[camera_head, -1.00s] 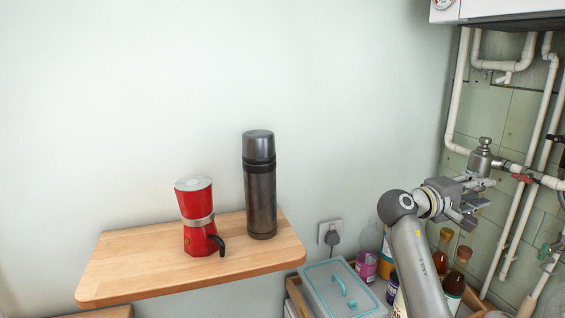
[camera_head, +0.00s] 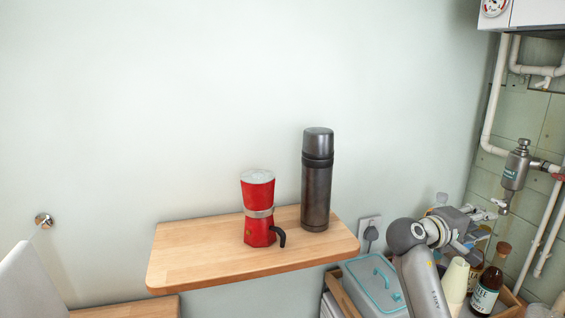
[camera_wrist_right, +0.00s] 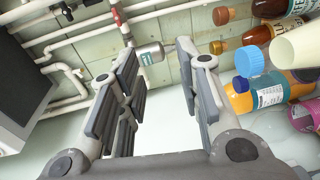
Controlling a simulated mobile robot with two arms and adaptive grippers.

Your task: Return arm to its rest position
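My right arm comes up from the lower right of the head view, and its gripper (camera_head: 484,226) is in front of the pipe corner, above a box of bottles. In the right wrist view the fingers of the right gripper (camera_wrist_right: 160,85) stand apart with nothing between them. Past the fingertips is a metal cylinder fitting (camera_wrist_right: 150,53) on a pipe, apart from the gripper. The same fitting shows in the head view (camera_head: 516,165), up and right of the gripper. My left gripper does not show.
A wooden shelf (camera_head: 200,265) holds a red moka pot (camera_head: 258,205) and a dark flask (camera_head: 317,180). Below the right arm are a lidded grey box (camera_head: 368,288), a brown bottle (camera_head: 487,285) and a cream cup (camera_head: 455,282). White pipes (camera_head: 497,90) run along the right wall.

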